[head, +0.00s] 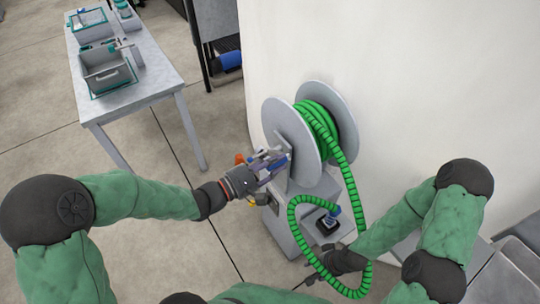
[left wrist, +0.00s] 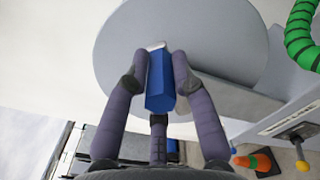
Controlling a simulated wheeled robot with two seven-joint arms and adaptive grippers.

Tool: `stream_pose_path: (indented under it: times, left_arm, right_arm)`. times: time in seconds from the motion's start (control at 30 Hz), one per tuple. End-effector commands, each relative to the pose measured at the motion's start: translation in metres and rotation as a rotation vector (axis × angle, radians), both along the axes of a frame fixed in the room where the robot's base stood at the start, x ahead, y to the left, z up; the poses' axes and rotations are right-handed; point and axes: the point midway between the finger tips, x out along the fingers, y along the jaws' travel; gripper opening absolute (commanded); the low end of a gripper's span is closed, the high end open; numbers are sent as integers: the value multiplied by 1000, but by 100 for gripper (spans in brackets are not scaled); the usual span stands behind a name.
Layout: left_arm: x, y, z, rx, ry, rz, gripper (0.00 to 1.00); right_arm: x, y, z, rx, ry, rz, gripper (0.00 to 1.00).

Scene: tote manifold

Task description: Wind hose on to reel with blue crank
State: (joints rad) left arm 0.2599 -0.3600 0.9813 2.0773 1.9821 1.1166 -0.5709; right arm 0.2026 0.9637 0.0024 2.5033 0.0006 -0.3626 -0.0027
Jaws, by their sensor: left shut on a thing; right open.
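The reel with two grey discs (head: 289,143) stands on a grey pedestal by the white wall. Green ribbed hose (head: 318,118) is wrapped on its drum, and a length hangs down in a loop. My left gripper (head: 272,165) is at the reel's near side. In the left wrist view its fingers close around the blue crank handle (left wrist: 160,82), in front of the grey disc (left wrist: 225,35). The hose also shows there at the upper right (left wrist: 300,40). My right gripper (head: 322,268) is open, low beside the hose loop; whether it touches the hose is unclear.
A table (head: 155,75) with grey bins (head: 107,72) stands at the upper left. A blue-and-black fitting (head: 328,222) sits on the pedestal's lower shelf, inside the hose loop. An orange cone (left wrist: 258,162) and yellow knob (left wrist: 297,140) show near the pedestal. Open floor lies left of it.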

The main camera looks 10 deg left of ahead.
Motion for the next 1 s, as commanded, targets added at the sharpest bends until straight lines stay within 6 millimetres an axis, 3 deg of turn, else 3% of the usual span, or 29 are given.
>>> stream_pose_path:
  times: [0.4, 1.0]
  left_arm:
    - [-12, -12, -30, 128, -124, -3, 0]
    - [-14, -14, -34, 193, -193, -1, 0]
  right_arm:
    - [0, 0, -33, 0, 0, 0, 47]
    - [0, 0, -41, 0, 0, 0, 47]
